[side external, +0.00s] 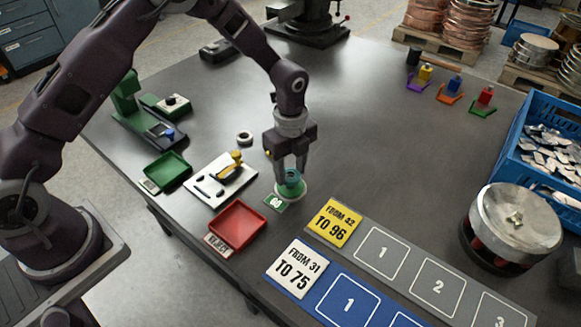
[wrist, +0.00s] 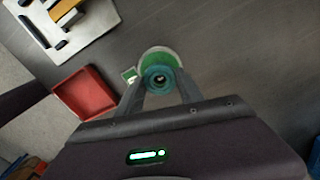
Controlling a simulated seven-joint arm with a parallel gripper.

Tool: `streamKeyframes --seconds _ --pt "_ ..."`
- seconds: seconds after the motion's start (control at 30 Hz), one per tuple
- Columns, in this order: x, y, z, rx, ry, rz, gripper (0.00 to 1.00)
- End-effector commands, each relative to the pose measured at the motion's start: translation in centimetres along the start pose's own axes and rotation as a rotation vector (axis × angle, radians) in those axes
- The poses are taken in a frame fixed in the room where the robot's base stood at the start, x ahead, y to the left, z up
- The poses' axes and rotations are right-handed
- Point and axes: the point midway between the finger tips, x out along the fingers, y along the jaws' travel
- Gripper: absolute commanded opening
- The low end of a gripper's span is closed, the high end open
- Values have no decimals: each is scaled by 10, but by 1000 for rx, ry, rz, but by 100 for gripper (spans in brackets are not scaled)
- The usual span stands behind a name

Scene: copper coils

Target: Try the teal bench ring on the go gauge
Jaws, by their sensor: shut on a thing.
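My gripper (side external: 291,172) is shut on the teal ring (side external: 292,175), low over the go gauge. The ring also shows between the fingertips in the wrist view (wrist: 158,79). The go gauge is a round green and white base (side external: 290,191) with a green "GO" label (side external: 275,203) beside it. In the wrist view the base (wrist: 160,54) shows behind the ring, and a small dark centre shows in the ring's hole. I cannot tell whether the ring is around the gauge's post or just above it.
A white plate with a yellow-handled tool (side external: 222,180), a red reject tray (side external: 236,222) and a green tray (side external: 167,170) stand left of the gauge. A pale ring (side external: 244,137) lies behind. Numbered mats (side external: 405,262) lie front right. A blue crate (side external: 510,150) stands far right.

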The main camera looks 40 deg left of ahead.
Motion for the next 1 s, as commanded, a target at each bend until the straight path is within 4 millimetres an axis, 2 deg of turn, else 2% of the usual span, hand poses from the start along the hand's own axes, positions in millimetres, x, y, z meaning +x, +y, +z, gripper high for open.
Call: streamKeyframes --seconds 1.0 --pt "9 0 0 -1 0 -1 0"
